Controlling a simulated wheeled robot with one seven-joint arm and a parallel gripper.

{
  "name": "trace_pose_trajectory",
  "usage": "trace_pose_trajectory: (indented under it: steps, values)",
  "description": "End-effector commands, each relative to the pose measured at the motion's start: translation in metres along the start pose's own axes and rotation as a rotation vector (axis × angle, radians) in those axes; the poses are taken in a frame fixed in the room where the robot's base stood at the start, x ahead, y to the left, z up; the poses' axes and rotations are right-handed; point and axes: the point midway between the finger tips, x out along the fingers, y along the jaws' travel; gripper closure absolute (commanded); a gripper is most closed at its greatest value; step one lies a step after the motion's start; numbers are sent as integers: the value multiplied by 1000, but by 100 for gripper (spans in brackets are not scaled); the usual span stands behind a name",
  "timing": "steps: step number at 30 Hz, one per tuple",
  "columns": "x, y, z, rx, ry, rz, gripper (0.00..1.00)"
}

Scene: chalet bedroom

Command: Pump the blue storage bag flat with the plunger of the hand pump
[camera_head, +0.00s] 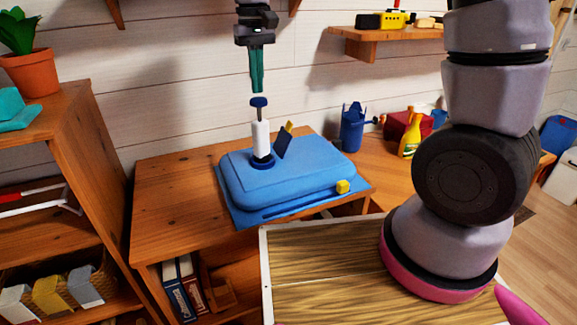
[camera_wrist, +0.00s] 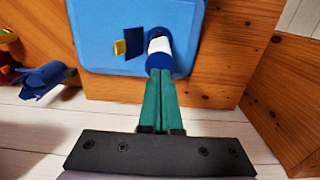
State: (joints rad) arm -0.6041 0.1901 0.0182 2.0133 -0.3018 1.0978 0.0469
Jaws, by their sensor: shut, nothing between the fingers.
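The blue storage bag (camera_head: 301,174) lies on the wooden cabinet top, its body raised and puffed up. The white hand pump (camera_head: 261,139) stands upright on it on a dark blue base, with its dark blue plunger knob (camera_head: 259,102) raised above the barrel. My gripper (camera_head: 257,90) is shut and empty, pointing down just above the knob; a small gap seems to show between them. In the wrist view the green fingers (camera_wrist: 160,75) are together and end at the pump (camera_wrist: 160,44), hiding part of it. The bag (camera_wrist: 110,30) shows behind.
A dark blue flap (camera_head: 282,142) with a yellow tab stands beside the pump. A yellow block (camera_head: 343,187) sits at the bag's front right edge. A blue container (camera_head: 352,129), a yellow spray bottle (camera_head: 410,136) and a red box stand at right. A wooden shelf (camera_head: 75,130) rises at left.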

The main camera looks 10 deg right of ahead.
Motion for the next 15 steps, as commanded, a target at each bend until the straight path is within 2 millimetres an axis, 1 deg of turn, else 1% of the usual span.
trace_pose_trajectory:
  steps: [15]
  values:
    - [32, 0, 0, 0, -2, 1, 100]
